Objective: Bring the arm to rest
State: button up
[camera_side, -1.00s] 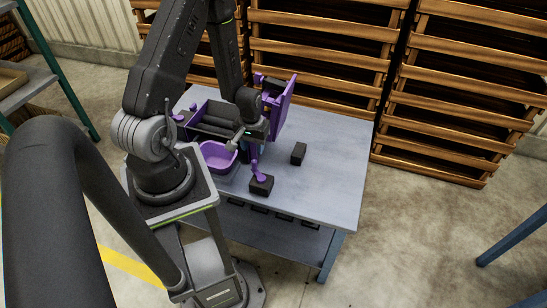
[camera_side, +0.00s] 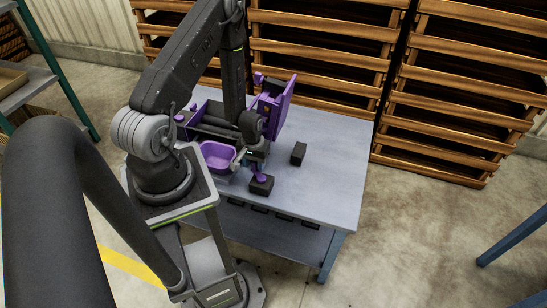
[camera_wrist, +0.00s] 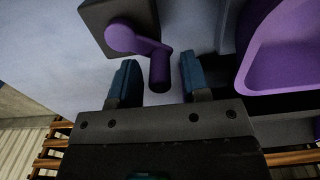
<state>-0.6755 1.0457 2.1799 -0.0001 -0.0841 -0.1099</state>
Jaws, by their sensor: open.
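My gripper (camera_wrist: 158,64) is open in the wrist view, its two teal fingers apart. The upright end of a purple crank handle (camera_wrist: 160,75) shows between the fingers, with a visible gap on each side. The crank sits on a dark block (camera_wrist: 95,14). In the side view my gripper (camera_side: 256,166) is low over the table, beside the crank's dark block (camera_side: 262,186). My arm partly hides the fingers there, and whether they touch the crank cannot be told.
A purple tray (camera_side: 217,156) stands left of my gripper, with a dark-and-purple grader (camera_side: 222,112) behind it. A purple upright panel (camera_side: 283,108) stands behind my wrist. A small black block (camera_side: 298,154) lies to the right. The table's (camera_side: 328,165) right part is clear. Wooden crates (camera_side: 318,50) stand behind.

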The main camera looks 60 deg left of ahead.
jog(key=shift+c, duration=0.2)
jog(key=c, duration=0.7)
jog(key=shift+s, duration=0.1)
